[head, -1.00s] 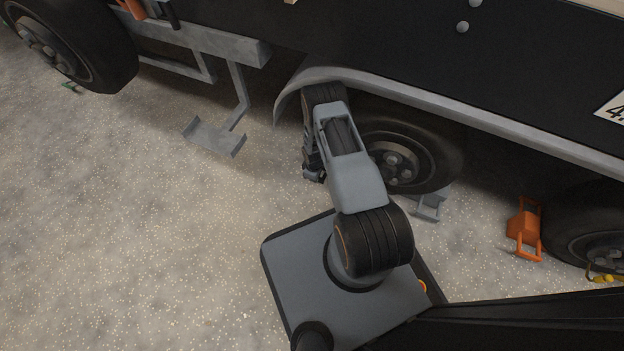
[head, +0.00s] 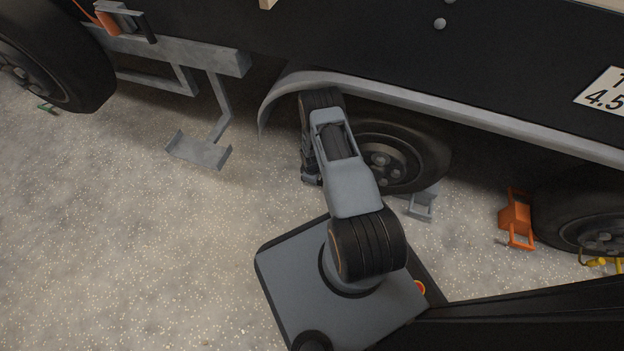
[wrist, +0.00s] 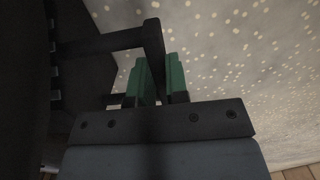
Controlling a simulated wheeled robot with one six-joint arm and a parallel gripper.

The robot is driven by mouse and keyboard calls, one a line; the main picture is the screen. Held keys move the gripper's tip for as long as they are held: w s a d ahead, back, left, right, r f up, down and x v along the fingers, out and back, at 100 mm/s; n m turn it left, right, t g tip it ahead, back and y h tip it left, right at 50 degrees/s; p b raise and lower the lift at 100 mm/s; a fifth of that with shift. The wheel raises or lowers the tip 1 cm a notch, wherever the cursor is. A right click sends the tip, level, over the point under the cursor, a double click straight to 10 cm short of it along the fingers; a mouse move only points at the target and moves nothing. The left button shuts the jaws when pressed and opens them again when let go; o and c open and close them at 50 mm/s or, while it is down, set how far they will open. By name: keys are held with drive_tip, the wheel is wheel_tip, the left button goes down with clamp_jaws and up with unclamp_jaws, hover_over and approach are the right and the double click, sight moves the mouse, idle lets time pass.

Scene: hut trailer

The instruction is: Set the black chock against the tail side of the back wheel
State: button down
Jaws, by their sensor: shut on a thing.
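The black chock (wrist: 153,38) shows in the wrist view as dark bars, with one bar running in between my green finger pads. My gripper (wrist: 158,74) is shut on it. At the left of the wrist view is a large dark shape, likely a tyre, close to the chock. In the head view a middle wheel (head: 382,160) sits under a grey fender and another wheel (head: 598,225) stands at the right edge. My arm reaches to the left side of the middle wheel and hides part of it. The chock cannot be made out in the head view.
A grey chock (head: 421,204) lies by the middle wheel's right side. An orange chock (head: 517,219) stands left of the right wheel. A grey step (head: 199,151) hangs to the left, with a further wheel (head: 55,55) beyond. The gravel at lower left is clear.

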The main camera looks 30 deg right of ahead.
idle(0.4)
drive_tip(key=c, duration=1.1)
unclamp_jaws()
drive_tip(key=shift+o, duration=0.2)
wheel_tip(320, 180, up, 14)
drive_tip(key=p, duration=0.6)
drive_tip(key=shift+w+a, duration=0.15)
drive_tip(key=shift+a, duration=0.1)
